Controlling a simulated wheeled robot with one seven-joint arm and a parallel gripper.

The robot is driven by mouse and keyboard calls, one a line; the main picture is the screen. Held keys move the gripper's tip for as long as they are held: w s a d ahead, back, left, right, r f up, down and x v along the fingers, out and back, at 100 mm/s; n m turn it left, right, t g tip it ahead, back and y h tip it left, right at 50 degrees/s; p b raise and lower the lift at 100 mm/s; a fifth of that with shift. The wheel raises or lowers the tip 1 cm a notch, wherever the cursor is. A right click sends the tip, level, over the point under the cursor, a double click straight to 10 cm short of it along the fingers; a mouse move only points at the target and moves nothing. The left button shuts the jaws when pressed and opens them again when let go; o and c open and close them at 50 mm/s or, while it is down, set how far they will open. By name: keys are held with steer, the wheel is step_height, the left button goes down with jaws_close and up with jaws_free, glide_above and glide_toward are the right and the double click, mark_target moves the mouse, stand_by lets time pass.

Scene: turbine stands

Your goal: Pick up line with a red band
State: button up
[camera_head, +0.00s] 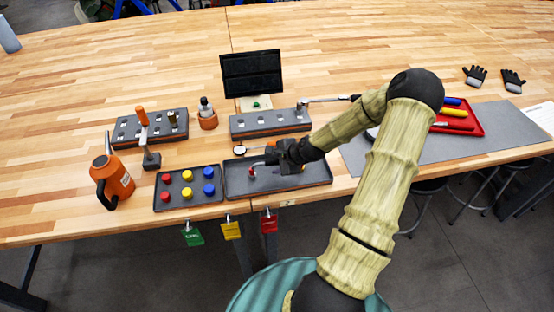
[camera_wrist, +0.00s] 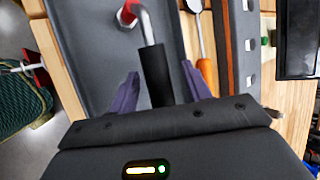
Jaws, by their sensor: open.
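The line with a red band is a bent silver tube with a black sleeve (camera_wrist: 155,75) and a red hexagonal end (camera_wrist: 128,14). It lies in the grey tray (camera_head: 318,179), and its red end (camera_head: 251,171) shows left of my gripper in the head view. My gripper (camera_wrist: 160,70) is open, with one purple finger on each side of the black sleeve. Gaps show between fingers and sleeve. In the head view my gripper (camera_head: 278,158) is low over the tray and hides most of the line.
A tool with an orange handle (camera_wrist: 207,72) lies just behind the tray. A grey rack (camera_head: 270,122) and a dark screen (camera_head: 251,73) stand farther back. A tray of coloured knobs (camera_head: 188,187) and an orange oil can (camera_head: 113,180) are at left.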

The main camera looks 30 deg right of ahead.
steer(key=shift+w+a+f, duration=0.1)
steer(key=shift+w+f, duration=0.25)
steer(key=shift+f, duration=0.15)
jaws_close()
